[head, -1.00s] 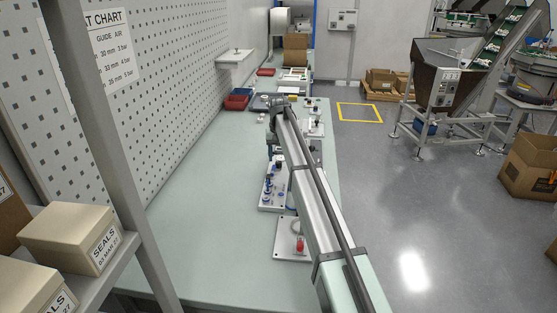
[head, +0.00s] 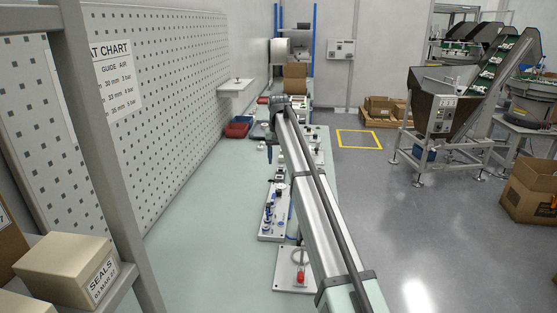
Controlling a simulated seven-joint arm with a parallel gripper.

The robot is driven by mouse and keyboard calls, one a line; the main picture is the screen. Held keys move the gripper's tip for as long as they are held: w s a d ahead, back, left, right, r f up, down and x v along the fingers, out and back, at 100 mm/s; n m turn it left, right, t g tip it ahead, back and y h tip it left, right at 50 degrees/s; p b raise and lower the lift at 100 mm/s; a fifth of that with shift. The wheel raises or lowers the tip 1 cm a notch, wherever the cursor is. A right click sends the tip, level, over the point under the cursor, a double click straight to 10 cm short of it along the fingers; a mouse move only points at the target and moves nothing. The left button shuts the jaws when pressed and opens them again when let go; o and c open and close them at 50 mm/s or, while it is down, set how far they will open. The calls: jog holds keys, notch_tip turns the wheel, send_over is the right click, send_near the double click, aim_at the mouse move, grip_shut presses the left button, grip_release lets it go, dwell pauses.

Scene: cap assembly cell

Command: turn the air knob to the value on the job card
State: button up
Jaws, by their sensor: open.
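A white panel (head: 266,237) with several blue parts stands on the bench in the head view. The blue parts (head: 268,212) are too small to tell which is the air knob or where it is set. My gripper (head: 270,157) hangs small below the far end of my arm, beyond and above this panel. It is open and appears clear of the panel; its fingers are hard to make out. A wall chart (head: 116,80) at the left shows guide and air values, including 3, 4 and 5 bar, partly cut off by a post. I cannot make out a job card.
A white plate with a red button (head: 301,278) lies nearer on the bench, beside my arm. A shelf post and a SEALS box (head: 66,267) are at the near left. The left part of the bench (head: 205,240) is clear.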

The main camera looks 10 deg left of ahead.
aim_at(279, 190)
jog(key=shift+s+f, duration=0.1)
notch_tip(279, 190, down, 14)
jog(key=m, duration=1.3)
jog(key=shift+m, duration=0.3)
jog(key=shift+c, duration=0.2)
grip_shut()
dwell(0.4)
